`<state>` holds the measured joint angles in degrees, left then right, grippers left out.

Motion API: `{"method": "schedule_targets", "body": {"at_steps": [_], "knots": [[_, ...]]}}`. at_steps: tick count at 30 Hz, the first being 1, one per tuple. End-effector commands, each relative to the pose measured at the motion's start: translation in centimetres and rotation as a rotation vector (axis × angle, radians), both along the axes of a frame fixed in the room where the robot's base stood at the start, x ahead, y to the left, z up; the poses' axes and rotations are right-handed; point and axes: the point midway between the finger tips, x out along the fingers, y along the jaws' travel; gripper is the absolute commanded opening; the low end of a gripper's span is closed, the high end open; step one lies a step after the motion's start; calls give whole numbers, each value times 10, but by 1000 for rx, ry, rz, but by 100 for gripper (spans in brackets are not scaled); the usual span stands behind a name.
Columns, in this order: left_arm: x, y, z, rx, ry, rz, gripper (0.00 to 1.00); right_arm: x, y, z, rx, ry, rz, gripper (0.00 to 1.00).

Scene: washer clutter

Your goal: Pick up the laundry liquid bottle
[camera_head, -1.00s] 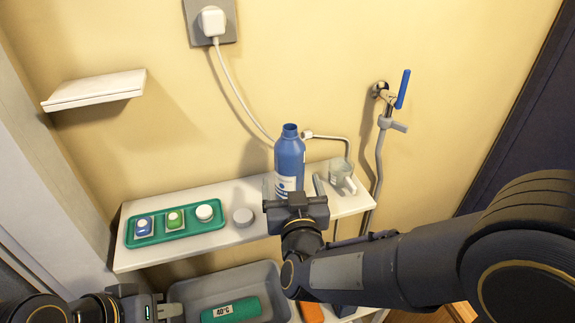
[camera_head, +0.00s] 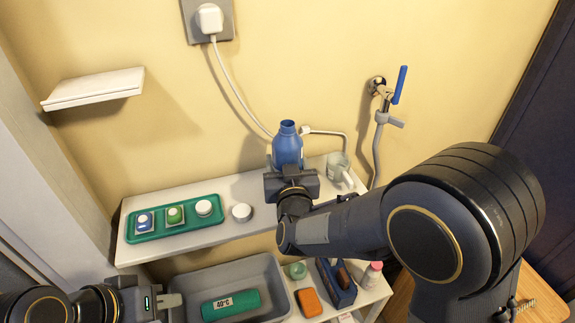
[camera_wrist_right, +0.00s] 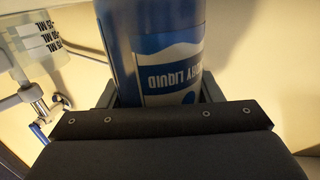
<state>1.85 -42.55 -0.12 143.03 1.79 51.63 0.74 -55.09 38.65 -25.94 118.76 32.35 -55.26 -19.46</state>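The laundry liquid bottle (camera_head: 287,148) is blue and stands upright at the back of the white shelf. The right wrist view shows its blue body and label (camera_wrist_right: 168,65) close up. My right gripper (camera_head: 288,173) is in front of the bottle, with one finger on each side; the fingers sit close against its sides and look shut on it. The bottle's lower part is hidden behind this gripper in the head view. My left gripper (camera_head: 172,302) is low at the left, away from the bottle, and its finger opening is unclear.
On the white shelf (camera_head: 225,232) are a green tray (camera_head: 150,233) with small items, a round white piece (camera_head: 241,212) and a clear cup (camera_head: 338,166). Below are a grey basin (camera_head: 185,285) with a green item, an orange block (camera_head: 309,302) and a blue caddy (camera_head: 336,283). A wall hose is at right.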

Motion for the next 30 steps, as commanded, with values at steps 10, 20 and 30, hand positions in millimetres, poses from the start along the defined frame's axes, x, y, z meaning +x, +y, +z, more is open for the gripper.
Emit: {"method": "schedule_targets", "body": {"at_steps": [10,20,30], "knots": [[0,0,0,0,0,0,20,0,0,1,1,-3,0,21],[0,0,1,0,0,0,20,0,0,10,2,-5,-1,21],[0,0,10,0,0,0,20,-30,-11,74,12,-8,2,21]]}}
